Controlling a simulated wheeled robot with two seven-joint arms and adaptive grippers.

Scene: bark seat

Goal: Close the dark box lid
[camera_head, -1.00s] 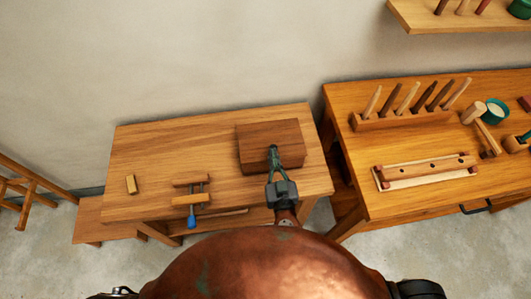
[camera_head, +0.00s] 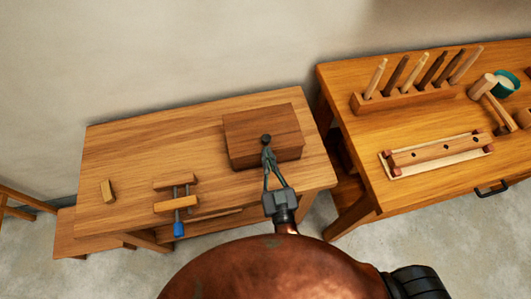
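The dark brown wooden box (camera_head: 285,122) sits at the right end of the smaller wooden table. Its top looks flat and covered by the lid (camera_head: 250,125), with a seam line along the front side. My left gripper (camera_head: 267,145) is at the box's front, its tips over the front edge of the lid. Its two fingers come together at the tips, with a gap between them lower down. I see nothing held between them. Whether the tips touch the lid is not clear. My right gripper is out of view.
The smaller table (camera_head: 130,150) also holds a wooden clamp with a blue handle (camera_head: 177,205) and a small yellowish block (camera_head: 107,191). To the right, a larger bench (camera_head: 400,130) carries a tool rack (camera_head: 405,100), a mallet (camera_head: 485,88) and a wooden jig (camera_head: 435,152).

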